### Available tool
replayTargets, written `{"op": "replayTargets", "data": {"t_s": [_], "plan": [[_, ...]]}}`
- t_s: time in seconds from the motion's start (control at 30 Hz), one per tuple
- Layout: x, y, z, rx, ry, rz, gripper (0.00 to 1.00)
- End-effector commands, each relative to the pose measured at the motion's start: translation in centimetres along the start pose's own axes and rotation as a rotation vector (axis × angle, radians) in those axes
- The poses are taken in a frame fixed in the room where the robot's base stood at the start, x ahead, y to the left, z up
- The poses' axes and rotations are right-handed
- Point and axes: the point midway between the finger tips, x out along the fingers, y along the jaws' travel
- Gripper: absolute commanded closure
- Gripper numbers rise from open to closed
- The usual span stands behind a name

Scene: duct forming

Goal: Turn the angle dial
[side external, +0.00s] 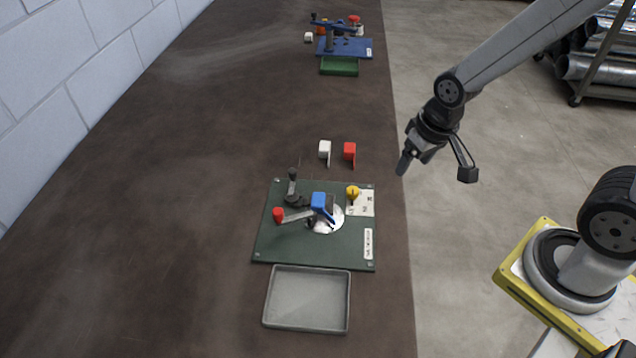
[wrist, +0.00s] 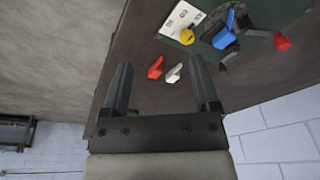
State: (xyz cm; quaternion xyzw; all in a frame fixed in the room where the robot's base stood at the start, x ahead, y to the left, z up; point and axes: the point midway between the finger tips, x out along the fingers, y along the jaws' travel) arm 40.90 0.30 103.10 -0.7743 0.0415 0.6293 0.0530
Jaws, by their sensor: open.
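A green forming fixture (side external: 275,245) lies on the brown bench, with a yellow knob (side external: 353,191) on a white marked plate (side external: 362,208) at its right back corner. This knob looks like the angle dial, and it also shows in the wrist view (wrist: 187,37). A round pale plate (side external: 335,217) sits mid-fixture under a blue-topped part (side external: 318,200) and a red-ended lever (side external: 279,214). My gripper (side external: 404,165) is above and to the right of the fixture, near the bench edge, apart from everything. Its open, empty jaws (wrist: 161,85) show in the wrist view.
A white-topped piece (side external: 325,149) and a red-topped piece (side external: 349,151) stand behind the fixture. An empty grey tray (side external: 307,300) lies in front. A blue fixture (side external: 345,47) and green tray (side external: 339,66) are far back. The bench's left side is clear.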

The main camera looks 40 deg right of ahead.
Motion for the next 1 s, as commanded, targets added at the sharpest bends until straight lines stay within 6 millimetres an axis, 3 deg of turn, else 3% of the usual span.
{"op": "replayTargets", "data": {"t_s": [0.6, 0.8, 1.0], "plan": [[6.0, -3.7, -7.4, 0.765, -0.140, 0.078, 0.21], [7.9, -4.7, -8.7, 0.959, -0.163, 0.117, 0.21], [8.6, -5.0, -9.2, 1.037, -0.170, 0.134, 0.21]]}}
